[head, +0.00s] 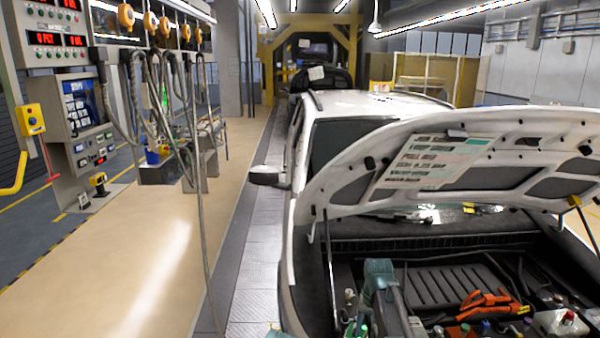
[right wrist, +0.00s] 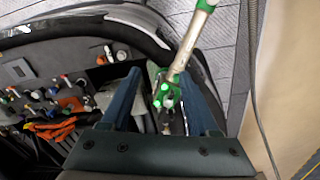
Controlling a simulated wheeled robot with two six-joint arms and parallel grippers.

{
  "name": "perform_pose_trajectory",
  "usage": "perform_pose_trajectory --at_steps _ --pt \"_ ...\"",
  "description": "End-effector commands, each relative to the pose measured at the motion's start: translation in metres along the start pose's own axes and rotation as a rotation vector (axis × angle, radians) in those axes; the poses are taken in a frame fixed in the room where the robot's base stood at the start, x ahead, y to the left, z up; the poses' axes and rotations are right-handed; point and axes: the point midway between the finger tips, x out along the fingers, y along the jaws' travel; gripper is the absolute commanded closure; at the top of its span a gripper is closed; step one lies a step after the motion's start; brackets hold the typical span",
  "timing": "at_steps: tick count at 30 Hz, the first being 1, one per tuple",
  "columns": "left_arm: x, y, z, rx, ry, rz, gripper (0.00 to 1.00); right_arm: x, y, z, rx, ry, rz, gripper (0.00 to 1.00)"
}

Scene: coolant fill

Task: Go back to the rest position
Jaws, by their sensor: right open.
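My right gripper (right wrist: 160,76) is open in the right wrist view, with its two blue-teal fingers apart. A metal tube with bright green ends (right wrist: 186,48) slants down between and beyond the fingers. I cannot tell whether it touches them. In the head view, a teal and grey part (head: 380,282), apparently of my right arm, stands over the front of the car's engine bay. The white car (head: 372,103) has its hood (head: 345,180) propped open. My left gripper is not recognisable in the head view.
The engine bay holds an orange cable bundle (head: 490,302) and several coloured caps. A thin hose (head: 200,230) hangs down left of the car. A control panel (head: 85,105) stands at the left.

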Motion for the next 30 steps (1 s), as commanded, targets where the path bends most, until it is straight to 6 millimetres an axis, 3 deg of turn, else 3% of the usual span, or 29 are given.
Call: perform_pose_trajectory --at_steps 8,17,23,30 --pt "0.017 0.002 -0.001 0.002 0.0 0.0 1.0 0.017 -0.011 0.019 -0.039 -0.003 0.007 0.39" --pt "0.049 0.004 -0.003 0.005 0.001 -0.001 1.0 0.049 -0.03 0.056 -0.117 -0.008 0.02 0.39" --pt "0.086 0.008 -0.005 0.009 0.002 -0.002 1.0 0.086 -0.049 0.1 -0.208 -0.012 0.038 0.39" --pt "0.159 0.014 -0.01 0.018 0.003 -0.003 1.0 0.16 -0.072 0.187 -0.391 -0.022 0.073 0.39"
